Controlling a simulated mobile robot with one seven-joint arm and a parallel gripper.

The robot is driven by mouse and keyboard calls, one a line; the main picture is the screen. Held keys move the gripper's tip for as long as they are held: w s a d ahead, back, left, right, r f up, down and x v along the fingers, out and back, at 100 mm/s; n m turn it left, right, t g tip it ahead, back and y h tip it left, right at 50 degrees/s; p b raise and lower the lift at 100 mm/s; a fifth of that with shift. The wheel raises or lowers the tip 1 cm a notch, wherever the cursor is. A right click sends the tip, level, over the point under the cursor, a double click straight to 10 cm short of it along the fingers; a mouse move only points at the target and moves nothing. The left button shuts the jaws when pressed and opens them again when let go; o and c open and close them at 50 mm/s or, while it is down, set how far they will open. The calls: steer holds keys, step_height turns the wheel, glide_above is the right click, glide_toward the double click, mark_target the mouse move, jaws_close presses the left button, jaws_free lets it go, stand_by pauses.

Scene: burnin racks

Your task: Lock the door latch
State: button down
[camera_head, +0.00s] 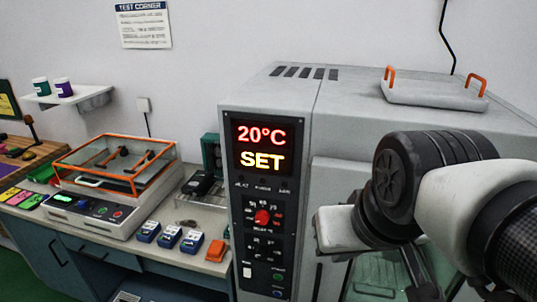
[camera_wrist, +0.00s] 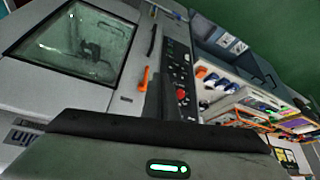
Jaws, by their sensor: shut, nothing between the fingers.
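The door latch (camera_wrist: 143,80) is a short orange lever on the front of the grey test chamber, between the windowed door (camera_wrist: 70,45) and the control panel (camera_wrist: 180,80). In the wrist view it lies roughly along the door's edge. I cannot tell whether it is locked. The door looks closed, and its glass window also shows low in the head view (camera_head: 375,275). My gripper (camera_wrist: 160,130) is shut and empty, a dark bar across the bottom of the wrist view, apart from the latch. In the head view, my arm covers part of the door, and the latch cannot be seen.
The chamber's display (camera_head: 261,147) reads 20°C and SET, above a red knob (camera_head: 262,217). Left of it, a bench holds an orange-framed clear-lidded device (camera_head: 115,165), several blue boxes and an orange item (camera_head: 217,250). An orange-handled plate (camera_head: 433,93) sits on top.

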steer(key=shift+s+d, duration=0.1)
steer(key=shift+s, duration=0.05)
steer(key=w+a+f+m+h+b, duration=0.1)
steer(key=w+a+f+h+b, duration=0.1)
steer(key=w, duration=0.6)
steer(key=w+a+f+m+g+h+b, duration=0.1)
steer(key=w+a+f+h+b, duration=0.1)
steer(key=w+a+f+h, duration=0.2)
steer(key=w+a+f, duration=0.3)
steer(key=shift+w+m+g, duration=0.3)
steer(key=shift+w, duration=0.05)
steer(key=shift+f, duration=0.2)
steer(key=shift+w+d+f+p, duration=0.15)
steer(key=shift+w+d+f, duration=0.3)
steer(key=shift+d+f, duration=0.95)
steer(key=shift+w+d+f+p, duration=0.2)
steer(key=shift+w+d+f, duration=0.25)
steer(key=shift+d+f, duration=1)
steer(key=shift+w+d+f+p, duration=0.15)
steer(key=shift+w+d+f, duration=0.3)
steer(key=shift+d+f, duration=0.95)
steer(key=shift+d+r, duration=0.3)
